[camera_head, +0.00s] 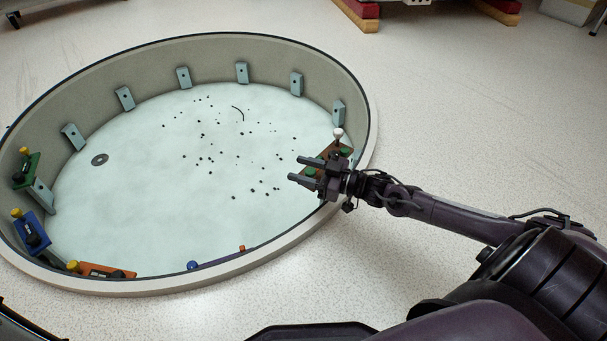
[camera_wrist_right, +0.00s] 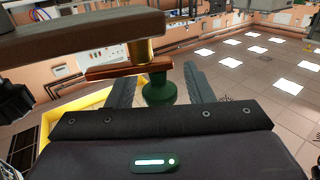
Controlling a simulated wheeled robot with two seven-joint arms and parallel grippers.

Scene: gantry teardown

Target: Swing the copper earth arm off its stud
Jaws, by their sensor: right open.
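My right gripper (camera_head: 296,170) reaches in from the right over the rim of the round pit and is open. Its fingers are at a brown board (camera_head: 341,142) with green parts and a white-topped post. In the right wrist view, a copper-coloured bar (camera_wrist_right: 122,70), which looks like the earth arm, meets a brass post. A green stud (camera_wrist_right: 159,88) stands between the two open fingers (camera_wrist_right: 160,85), with no clear contact. A thick brown beam (camera_wrist_right: 80,38) crosses the upper left there. In the head view the gripper partly hides the board. My left gripper is not in view.
The round pit's wall (camera_head: 220,46) carries several pale brackets. Green (camera_head: 27,170), blue (camera_head: 32,233) and orange (camera_head: 108,271) units sit along its left and front. A dark ring (camera_head: 100,160) and many small dark bits lie on the pale floor.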

